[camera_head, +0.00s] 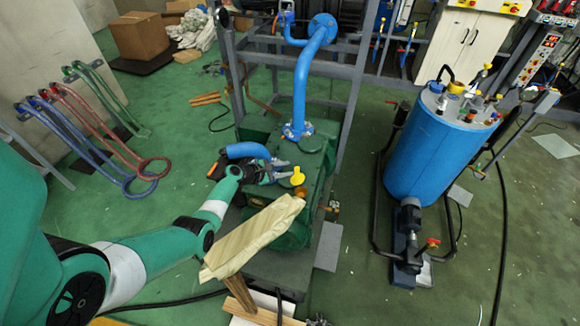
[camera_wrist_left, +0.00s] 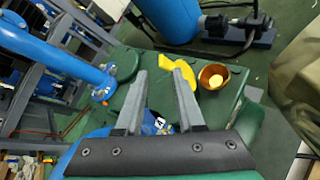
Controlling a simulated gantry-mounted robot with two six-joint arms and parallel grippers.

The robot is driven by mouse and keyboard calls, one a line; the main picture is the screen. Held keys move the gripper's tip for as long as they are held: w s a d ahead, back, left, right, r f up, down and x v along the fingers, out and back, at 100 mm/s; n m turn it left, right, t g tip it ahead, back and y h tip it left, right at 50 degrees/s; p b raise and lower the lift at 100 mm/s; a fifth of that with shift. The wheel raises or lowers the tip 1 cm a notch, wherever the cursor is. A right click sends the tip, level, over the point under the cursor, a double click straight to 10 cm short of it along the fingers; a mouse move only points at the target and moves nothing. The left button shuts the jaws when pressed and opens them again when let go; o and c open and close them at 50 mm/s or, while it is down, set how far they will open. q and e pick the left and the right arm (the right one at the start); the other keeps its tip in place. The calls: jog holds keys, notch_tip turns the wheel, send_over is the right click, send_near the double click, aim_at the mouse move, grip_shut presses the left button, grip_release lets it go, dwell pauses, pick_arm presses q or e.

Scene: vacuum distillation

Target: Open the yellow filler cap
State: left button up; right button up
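The yellow filler cap (camera_head: 297,175) sits on top of the green pump (camera_head: 312,160) in the head view. In the left wrist view the yellow cap (camera_wrist_left: 187,77) lies just beyond the right-hand fingertip. A round copper-coloured fitting (camera_wrist_left: 213,76) is right beside it; I cannot tell whether the two are joined. My left gripper (camera_head: 277,171) is just left of the cap in the head view. Its two fingers are apart in the left wrist view (camera_wrist_left: 159,72), with nothing visibly held between them. My right gripper is not in view.
A blue pipe (camera_head: 301,85) rises from the pump behind the gripper. A beige-wrapped object on a wooden support (camera_head: 252,236) stands in front of the pump. A blue tank (camera_head: 434,150) stands to the right.

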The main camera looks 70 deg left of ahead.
pick_arm(q)
jog(key=shift+s+r+p, duration=0.4)
jog(key=shift+s+p, duration=0.1)
jog(key=shift+s, duration=0.15)
jog(key=shift+s+r+p, duration=0.35)
jog(key=shift+s+p, duration=0.2)
jog(key=shift+s, duration=0.1)
jog(key=shift+s+r+p, duration=0.4)
jog(key=shift+s+p, duration=0.1)
jog(key=shift+s, duration=0.15)
jog(key=p+v, duration=1.1)
jog(key=p, duration=0.2)
jog(key=shift+s, duration=0.25)
jog(key=shift+d, duration=0.1)
jog(key=shift+r, duration=0.1)
